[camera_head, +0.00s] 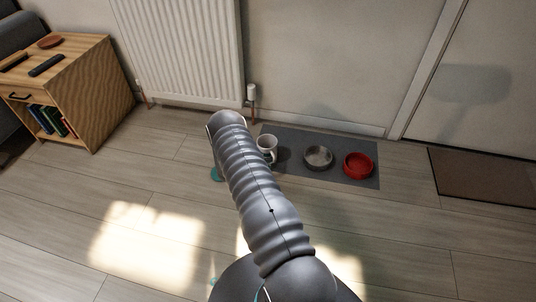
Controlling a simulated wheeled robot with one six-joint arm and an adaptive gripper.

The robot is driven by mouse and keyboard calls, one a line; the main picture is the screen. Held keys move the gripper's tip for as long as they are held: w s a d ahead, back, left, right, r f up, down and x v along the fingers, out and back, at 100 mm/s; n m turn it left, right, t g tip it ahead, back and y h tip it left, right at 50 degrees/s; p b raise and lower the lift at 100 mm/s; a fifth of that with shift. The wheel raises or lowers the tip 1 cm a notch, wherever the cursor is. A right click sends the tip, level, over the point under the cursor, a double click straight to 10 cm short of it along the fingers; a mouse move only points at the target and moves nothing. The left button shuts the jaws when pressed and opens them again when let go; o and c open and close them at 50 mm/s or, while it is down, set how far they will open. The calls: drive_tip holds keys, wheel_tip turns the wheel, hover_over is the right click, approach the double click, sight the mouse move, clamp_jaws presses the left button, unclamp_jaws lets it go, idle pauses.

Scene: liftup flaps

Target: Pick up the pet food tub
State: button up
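A white, mug-like container (268,145) stands upright at the left end of a dark grey mat (300,176). Its left side meets the outline of my arm, and I cannot tell whether it is the pet food tub. No other thing in view is clearly the tub. My grey ribbed arm reaches from the bottom middle up toward the radiator. My gripper does not show, and the floor behind the arm is hidden.
A metal-grey bowl (318,157) and a red bowl (358,165) sit on the mat. A white radiator (185,50) is on the wall. A wooden cabinet (95,105) stands at left, a brown doormat (485,182) at right. The front floor is clear.

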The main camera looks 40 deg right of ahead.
drive_tip(key=x, duration=0.2)
drive_tip(key=shift+d+f, duration=0.15)
drive_tip(key=shift+d, duration=0.25)
clamp_jaws()
